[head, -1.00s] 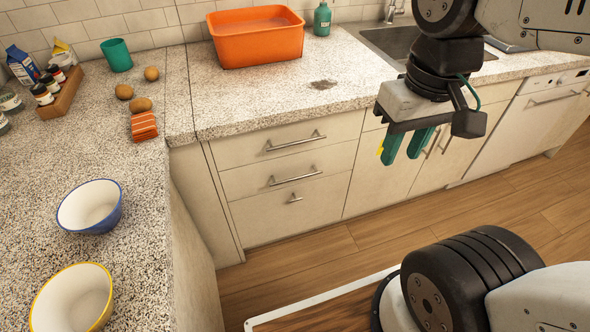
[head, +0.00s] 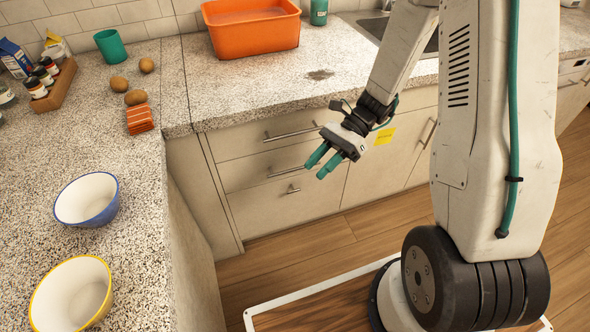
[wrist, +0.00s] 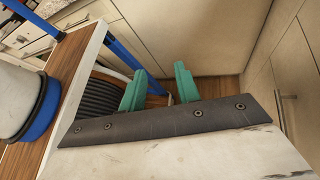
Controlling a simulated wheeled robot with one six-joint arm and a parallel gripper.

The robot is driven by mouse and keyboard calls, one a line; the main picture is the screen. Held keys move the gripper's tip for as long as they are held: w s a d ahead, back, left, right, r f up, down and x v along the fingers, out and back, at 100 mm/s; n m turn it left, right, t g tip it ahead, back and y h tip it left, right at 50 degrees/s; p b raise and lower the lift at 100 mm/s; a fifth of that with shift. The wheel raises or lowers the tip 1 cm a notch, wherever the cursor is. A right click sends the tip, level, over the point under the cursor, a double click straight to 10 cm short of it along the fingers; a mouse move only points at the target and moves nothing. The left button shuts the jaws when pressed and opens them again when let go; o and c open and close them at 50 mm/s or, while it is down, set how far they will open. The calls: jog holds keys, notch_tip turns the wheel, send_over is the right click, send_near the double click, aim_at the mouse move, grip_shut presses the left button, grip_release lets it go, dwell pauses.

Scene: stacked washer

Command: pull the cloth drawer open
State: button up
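A stack of three pale drawers sits under the counter in the head view: a top drawer (head: 240,140), a middle drawer (head: 245,171) and a taller bottom drawer (head: 265,210). All three look shut. No label shows which is the cloth drawer. The top bar handle (head: 288,134) is in clear view. The middle handle (head: 288,172) is partly hidden by my fingers, and the bottom drawer has a short handle (head: 293,189). My gripper (head: 314,172) is in front of the drawers' right side, its green fingers pointing down-left. In the wrist view the fingers (wrist: 160,70) are apart and empty.
A yellow note (head: 385,136) is on the cabinet door right of the drawers. The counter (head: 215,110) overhangs above, holding an orange tub (head: 255,38). The left counter carries two bowls, a blue one (head: 87,200) and a yellow-rimmed one (head: 72,292). Wooden floor (head: 290,240) is clear before the drawers.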

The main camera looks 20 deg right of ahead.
jog(key=w+f+m+t+y, duration=0.3)
jog(key=w+f+m+t, duration=0.15)
jog(key=f+m, duration=0.55)
jog(key=m+t+h, duration=0.3)
jog(key=m+t, duration=0.8)
jog(key=m, duration=0.9)
send_near(295, 169)
jog(key=f+x, duration=0.1)
jog(key=x, duration=0.9)
jog(key=shift+w+r, duration=0.15)
jog(key=shift+r, duration=0.1)
grip_shut()
